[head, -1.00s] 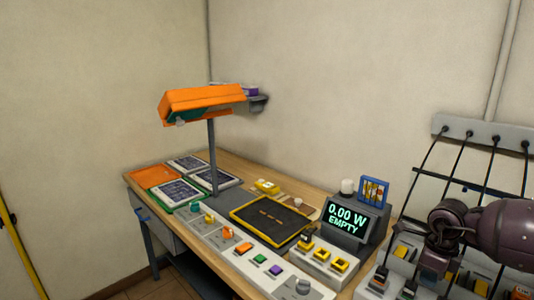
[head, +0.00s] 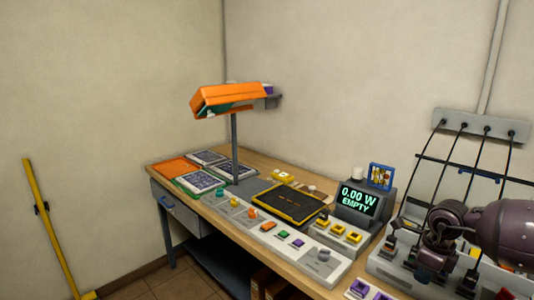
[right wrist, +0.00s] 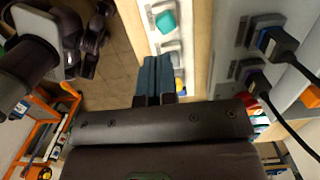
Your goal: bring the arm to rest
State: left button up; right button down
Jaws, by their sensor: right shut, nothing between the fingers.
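My right arm comes in from the right edge of the head view, and its gripper (head: 428,268) hangs low in front of the cable-fed devices at the bench's right end. The right wrist view shows its two blue-grey fingers (right wrist: 156,76) together, with nothing between them. They point toward a pale control panel strip (right wrist: 172,45) with a teal knob; I cannot tell the gap to it. My left gripper does not show in the head view.
The wooden bench (head: 272,262) carries an orange lamp (head: 232,98), a black tray with a yellow rim (head: 290,204) and a display (head: 358,200) reading 0.00 W EMPTY. Black cables (head: 478,165) hang from a wall strip beside my right arm. A yellow pole (head: 50,225) stands left; floor shows there.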

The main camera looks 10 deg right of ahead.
jog(key=w+a+r+m+t+y, duration=0.2)
jog(key=a+r+m+t+y, duration=0.15)
jog(key=a+m, duration=0.3)
jog(key=w+a+r+m+t+y, duration=0.2)
jog(key=a+m+t+y, duration=0.3)
jog(key=a, duration=0.3)
jog(key=w+a+r+m+t+y, duration=0.3)
jog(key=a+m+t+y, duration=0.15)
jog(key=a, duration=0.25)
jog(key=s+d+f+m+t+h, duration=0.15)
jog(key=s+f+m+h, duration=0.3)
jog(key=f+m, duration=0.45)
jog(key=s+d+f+m+h, duration=0.35)
jog(key=f+m+h, duration=0.3)
jog(key=m, duration=0.35)
jog(key=s+f+m+g+h, duration=0.1)
jog(key=s+f+m, duration=0.2)
jog(key=s+f, duration=0.3)
jog(key=s+d+f+m+g+h, duration=0.1)
jog(key=s+f+m+g, duration=0.1)
jog(key=s+f+m, duration=0.2)
jog(key=s+f, duration=0.3)
jog(key=s, duration=0.5)
jog(key=shift+s+d+f+m+h, duration=0.2)
jog(key=shift+s+d+m+h, duration=0.1)
jog(key=shift+s+h, duration=0.1)
jog(key=shift+d+g, duration=0.1)
jog(key=shift+g, duration=0.15)
